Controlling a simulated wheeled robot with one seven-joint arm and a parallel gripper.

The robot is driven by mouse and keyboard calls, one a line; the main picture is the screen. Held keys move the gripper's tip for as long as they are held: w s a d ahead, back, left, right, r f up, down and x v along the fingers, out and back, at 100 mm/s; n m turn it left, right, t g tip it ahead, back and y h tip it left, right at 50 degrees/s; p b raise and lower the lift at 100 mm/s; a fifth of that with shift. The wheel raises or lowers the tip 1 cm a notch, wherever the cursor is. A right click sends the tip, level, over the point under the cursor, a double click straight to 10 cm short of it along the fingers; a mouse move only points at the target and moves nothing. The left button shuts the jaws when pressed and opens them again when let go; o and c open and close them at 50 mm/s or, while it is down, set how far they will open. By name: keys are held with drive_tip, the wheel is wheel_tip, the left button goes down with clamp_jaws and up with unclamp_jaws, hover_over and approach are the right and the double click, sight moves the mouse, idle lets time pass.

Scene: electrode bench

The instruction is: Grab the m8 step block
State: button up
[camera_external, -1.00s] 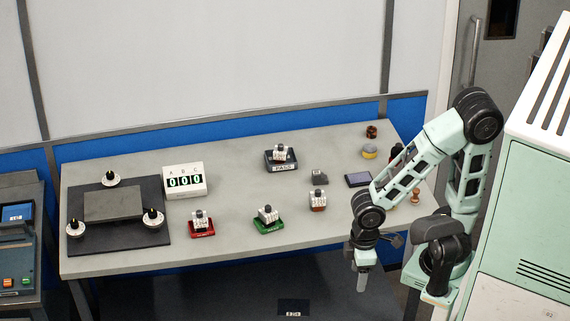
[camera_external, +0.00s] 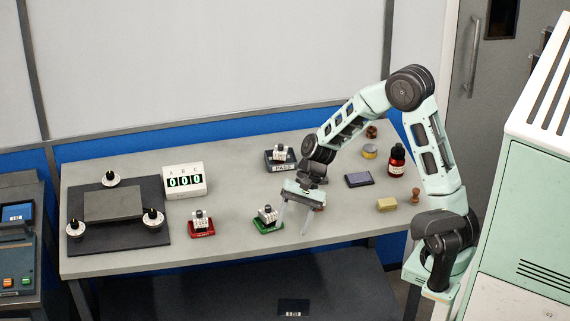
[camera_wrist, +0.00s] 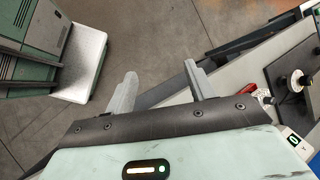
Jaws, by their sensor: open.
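The small dark grey stepped block seen earlier near the middle right of the bench, which looks like the m8 step block, is hidden behind my arm in the external view. It does not show in the wrist view. My gripper (camera_external: 293,226) is open and empty, its two fingers apart and pointing down over the front part of the bench, right of the green tray.
Close to my gripper are a green tray (camera_external: 268,229) with a white-labelled piece and a dark PASS tray (camera_external: 275,166). A red tray (camera_external: 201,233) stands left.

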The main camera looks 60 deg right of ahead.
drive_tip(key=w+d+f+m+t, duration=0.1)
drive_tip(key=w+d+m+t, duration=0.2)
drive_tip(key=d, duration=0.8)
drive_tip(key=w+d+f+m+t, duration=0.1)
drive_tip(key=w+d+m+t, duration=0.2)
drive_tip(key=d+m, duration=0.5)
drive_tip(key=w+d+f+m+t+y+p, duration=0.1)
drive_tip(key=w+d+m+t, duration=0.3)
drive_tip(key=d, duration=1.1)
drive_tip(key=shift+f+m+t, duration=0.15)
drive_tip(key=shift+m+t, duration=0.15)
drive_tip(key=shift+m, duration=0.7)
wheel_tip(320, 180, down, 6)
drive_tip(key=shift+r+p, duration=0.1)
drive_tip(key=shift+p, duration=0.4)
drive_tip(key=shift+w+a+f+p, duration=0.6)
drive_tip(key=shift+w+a+f, duration=0.2)
drive_tip(key=shift+w+f, duration=0.2)
drive_tip(key=shift+w+a+f, duration=0.1)
drive_tip(key=shift+w, duration=0.05)
clamp_jaws()
